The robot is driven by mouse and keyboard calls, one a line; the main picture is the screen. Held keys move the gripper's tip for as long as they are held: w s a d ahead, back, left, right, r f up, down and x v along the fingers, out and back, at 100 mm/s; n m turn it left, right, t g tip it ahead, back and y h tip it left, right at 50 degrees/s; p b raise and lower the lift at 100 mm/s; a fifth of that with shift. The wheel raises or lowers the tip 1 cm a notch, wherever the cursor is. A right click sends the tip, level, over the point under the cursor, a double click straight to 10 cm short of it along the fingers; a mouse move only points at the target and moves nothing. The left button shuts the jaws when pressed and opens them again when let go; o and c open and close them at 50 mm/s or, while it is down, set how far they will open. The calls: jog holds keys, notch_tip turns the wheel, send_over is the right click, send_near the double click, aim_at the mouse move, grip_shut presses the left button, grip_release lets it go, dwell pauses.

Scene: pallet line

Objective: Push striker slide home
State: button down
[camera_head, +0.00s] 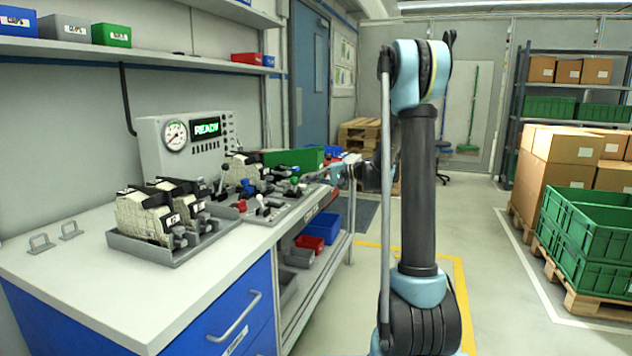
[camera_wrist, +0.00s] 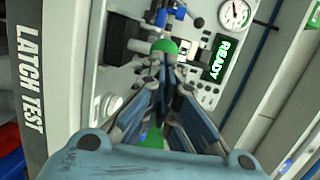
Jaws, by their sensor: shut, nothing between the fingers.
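The grey latch test fixture (camera_head: 285,218) lies on the bench, with several levers, clamps and coloured knobs on it. In the wrist view its front edge with the words LATCH TEST (camera_wrist: 30,75) runs down the left. My gripper (camera_wrist: 166,62) is shut and empty, its fingertips together right at a round green knob (camera_wrist: 164,46). I cannot tell whether they touch it. A dark block (camera_wrist: 112,35) sits left of the knob, and blue parts show above it. Which part is the striker slide is not clear. In the head view my gripper (camera_head: 345,172) reaches the fixture's far right end.
A test panel (camera_head: 185,145) with a gauge and a lit READY display stands behind the fixture. A grey tray (camera_head: 150,250) with several latch units sits at the front left. Red and blue bins lie on the shelf below. The floor to the right is clear up to the pallets.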

jog(key=shift+a, duration=0.15)
jog(key=shift+w+a, duration=0.3)
jog(key=shift+a, duration=0.6)
jog(key=shift+w+a, duration=0.35)
jog(key=shift+a, duration=0.5)
jog(key=shift+w+a, duration=0.3)
jog(key=shift+a, duration=0.6)
jog(key=v, duration=1.4)
